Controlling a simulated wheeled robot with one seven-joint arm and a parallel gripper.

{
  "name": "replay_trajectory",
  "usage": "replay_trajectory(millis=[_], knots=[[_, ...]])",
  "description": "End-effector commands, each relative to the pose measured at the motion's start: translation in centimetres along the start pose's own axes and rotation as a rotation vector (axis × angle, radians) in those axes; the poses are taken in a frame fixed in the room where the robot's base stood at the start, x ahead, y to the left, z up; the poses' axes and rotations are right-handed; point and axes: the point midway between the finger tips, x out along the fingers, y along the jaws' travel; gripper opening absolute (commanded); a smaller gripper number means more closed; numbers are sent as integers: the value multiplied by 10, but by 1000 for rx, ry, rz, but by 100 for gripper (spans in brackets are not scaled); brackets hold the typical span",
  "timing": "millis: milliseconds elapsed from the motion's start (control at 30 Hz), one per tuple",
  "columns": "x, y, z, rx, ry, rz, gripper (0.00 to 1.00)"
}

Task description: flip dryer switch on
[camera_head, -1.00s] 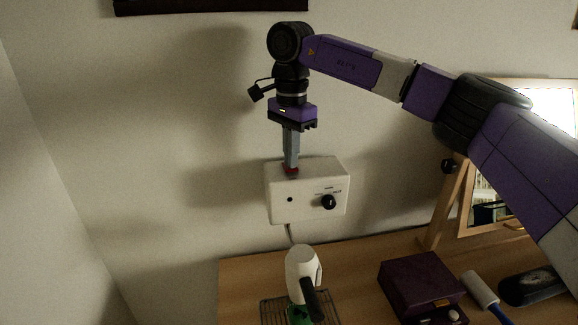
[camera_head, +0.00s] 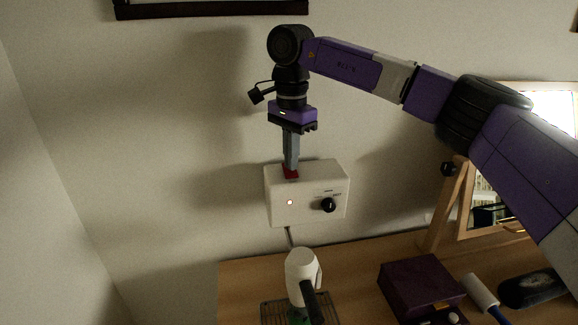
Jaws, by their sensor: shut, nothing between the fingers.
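A white dryer box (camera_head: 308,208) is fixed to the wall above the wooden table. The white hair dryer (camera_head: 301,268) with a dark handle stands on the table below the box.
A wire rack (camera_head: 270,312) lies under the dryer. A purple box (camera_head: 420,285), a white roller (camera_head: 478,292) and a dark oblong object (camera_head: 530,290) lie to the right. A wood-framed mirror (camera_head: 462,210) stands behind them. A dark frame (camera_head: 210,8) hangs above.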

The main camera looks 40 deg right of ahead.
Motion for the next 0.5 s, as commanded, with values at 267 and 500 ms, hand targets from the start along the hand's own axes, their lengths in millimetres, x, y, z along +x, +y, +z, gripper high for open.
replay_trajectory(millis=[267, 500], knots=[[-24, 0, 0, -1, 0, 0, 0], [-41, 0, 0, -1, 0, 0, 0]])
